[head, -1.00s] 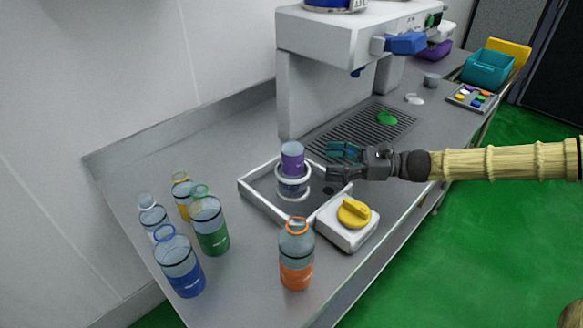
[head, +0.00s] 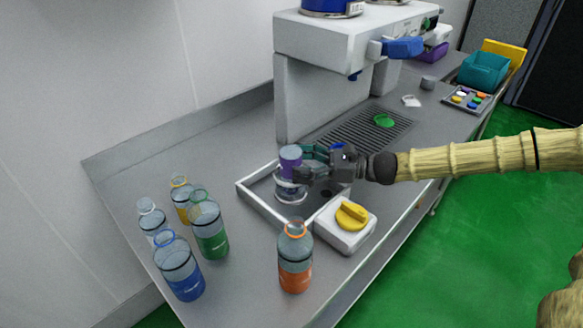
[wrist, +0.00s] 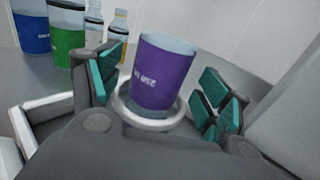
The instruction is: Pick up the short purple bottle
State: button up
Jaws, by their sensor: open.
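The short purple bottle (head: 290,158) stands in a clear holder with a white ring (head: 291,195), inside a white-rimmed tray on the counter. In the wrist view the purple bottle (wrist: 163,74) leans slightly and rises through the white ring (wrist: 150,118). My gripper (head: 306,164) is at the bottle's right side in the head view. In the wrist view its teal-padded fingers (wrist: 160,85) are open, one on each side of the bottle, with gaps visible. The bottle's lower part is partly hidden by the ring and gripper.
Blue (head: 181,270), green (head: 209,228), yellow-orange (head: 184,203) and clear (head: 152,222) bottles stand at the left. An orange bottle (head: 295,262) and a white box with a yellow knob (head: 351,215) stand in front. The white machine (head: 330,45) overhangs behind a drip grate (head: 395,118).

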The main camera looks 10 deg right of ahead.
jog(key=shift+x, duration=1.45)
jog(key=shift+c, duration=0.2)
jog(key=c, duration=0.9)
jog(key=shift+r+b, duration=0.45)
jog(key=shift+r, duration=4.45)
jog(key=shift+s+a+r+p, duration=0.4)
jog(key=shift+s+r, duration=0.3)
jog(key=shift+s, duration=1.6)
jog(key=shift+s+a+r+p, duration=0.3)
jog(key=shift+s+a+r, duration=0.3)
jog(key=shift+s, duration=1.65)
jog(key=shift+s+a+r+p, duration=0.35)
jog(key=shift+s+r, duration=0.4)
jog(key=shift+s, duration=1.55)
